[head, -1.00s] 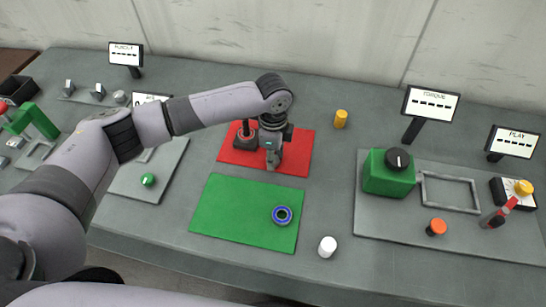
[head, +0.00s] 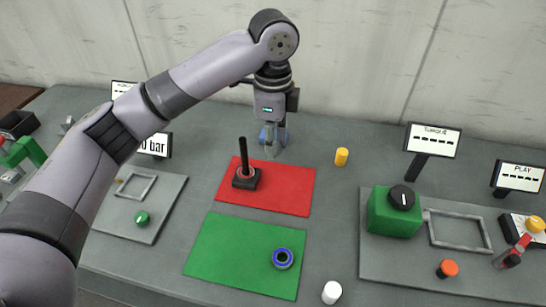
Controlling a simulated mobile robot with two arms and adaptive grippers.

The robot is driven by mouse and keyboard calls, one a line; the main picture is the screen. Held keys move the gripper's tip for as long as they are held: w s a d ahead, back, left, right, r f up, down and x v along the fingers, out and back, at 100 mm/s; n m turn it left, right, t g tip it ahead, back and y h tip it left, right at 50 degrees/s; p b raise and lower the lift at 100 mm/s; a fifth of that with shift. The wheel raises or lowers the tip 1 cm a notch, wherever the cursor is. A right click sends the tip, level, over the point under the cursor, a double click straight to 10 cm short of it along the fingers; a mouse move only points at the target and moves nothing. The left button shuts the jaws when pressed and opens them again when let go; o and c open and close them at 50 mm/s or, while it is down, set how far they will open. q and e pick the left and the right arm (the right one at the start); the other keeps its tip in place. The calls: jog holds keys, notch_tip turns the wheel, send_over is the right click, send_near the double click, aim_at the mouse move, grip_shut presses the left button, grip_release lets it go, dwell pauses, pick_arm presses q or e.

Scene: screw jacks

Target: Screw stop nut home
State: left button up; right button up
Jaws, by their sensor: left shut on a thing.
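The screw jack (head: 246,174) stands on the red mat (head: 290,190), with an upright dark screw and a reddish ring low around it. A blue ring-shaped nut (head: 283,258) lies flat on the green mat (head: 225,255). My left gripper (head: 272,150) points down above the back edge of the red mat, to the right of and behind the jack, apart from it. It is shut on a small bluish part, mostly hidden by the fingers; I cannot tell its exact shape. My right gripper is not in view.
A yellow cylinder (head: 341,157) stands right of the red mat and a white one (head: 331,292) right of the green mat. A grey panel on the right carries a green box (head: 394,212) with a black knob, an empty frame and an orange button (head: 447,269).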

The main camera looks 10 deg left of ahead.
pick_arm(q)
jog(key=shift+r, duration=0.3)
jog(key=shift+s+a+f+n, duration=0.3)
jog(key=shift+f+n, duration=0.05)
jog(key=shift+n, duration=0.15)
jog(key=s+a+f+n, duration=0.4)
jog(key=s+n, duration=0.3)
jog(key=n, duration=0.1)
jog(key=s+a+f+n, duration=0.3)
jog(key=s+f+n, duration=0.1)
jog(key=s+n, duration=0.3)
jog(key=shift+s+a+n, duration=0.2)
jog(key=shift+a+n, duration=0.15)
jog(key=shift+n, duration=0.65)
jog(key=shift+f, duration=0.1)
